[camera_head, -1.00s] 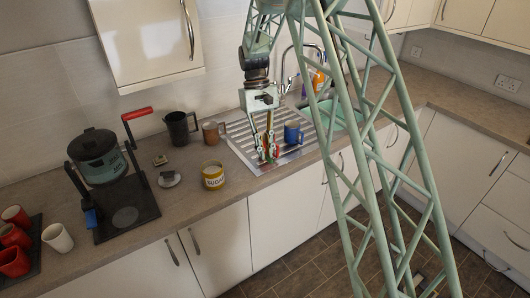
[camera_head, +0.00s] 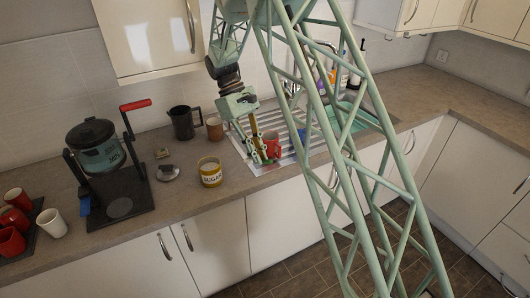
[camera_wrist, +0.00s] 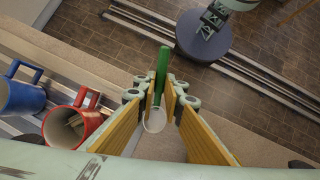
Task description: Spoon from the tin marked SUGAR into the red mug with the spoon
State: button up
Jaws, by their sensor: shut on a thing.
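The sugar tin (camera_head: 210,174), yellow with a SUGAR label and open at the top, stands on the counter left of my gripper. My gripper (camera_head: 263,158) is tilted above the front of the drainer. In the wrist view, its yellow-padded fingers (camera_wrist: 161,98) are shut on the spoon, whose green handle (camera_wrist: 163,62) sticks out beyond them. A pale round part (camera_wrist: 154,121), apparently the spoon's bowl, shows between the fingers. The red mug (camera_head: 273,146) stands right beside the fingers, partly hidden; it also shows in the wrist view (camera_wrist: 60,128). I cannot tell whether the spoon holds sugar.
A blue mug (camera_wrist: 22,97) stands beside the red one. A black jug (camera_head: 183,122) and brown mug (camera_head: 215,129) stand behind the tin. Counter around the tin is fairly clear.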

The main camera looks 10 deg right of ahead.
jog(key=w+a+r+n+t+h+p, duration=0.2)
jog(key=a+r+n+t+p, duration=0.1)
jog(key=a+n+p, duration=0.2)
jog(key=w+a+r+n+t+h+p, duration=0.2)
jog(key=w+a+r+n+t+p, duration=0.1)
jog(key=a+n, duration=0.6)
jog(key=shift+w+a+r+n+t+h+p, duration=0.15)
jog(key=shift+a+r+n+t+h+p, duration=0.2)
jog(key=shift+r+t+p, duration=0.6)
jog(key=shift+d+f+g, duration=0.1)
jog(key=shift+f+g, duration=0.25)
jog(key=shift+f, duration=0.05)
jog(key=shift+a+f+b, duration=0.55)
jog(key=shift+f+b, duration=1.3)
jog(key=shift+f, duration=2.5)
notch_tip(320, 180, up, 8)
jog(key=d+y+p, duration=0.2)
jog(key=y+p, duration=0.1)
jog(key=p, duration=0.4)
jog(key=shift+f+g+p, duration=0.25)
jog(key=shift+g+p, duration=0.1)
jog(key=shift+g, duration=0.05)
jog(key=shift+w+d+y+p, duration=0.2)
jog(key=shift+d+y+p, duration=0.45)
jog(key=shift+p, duration=0.7)
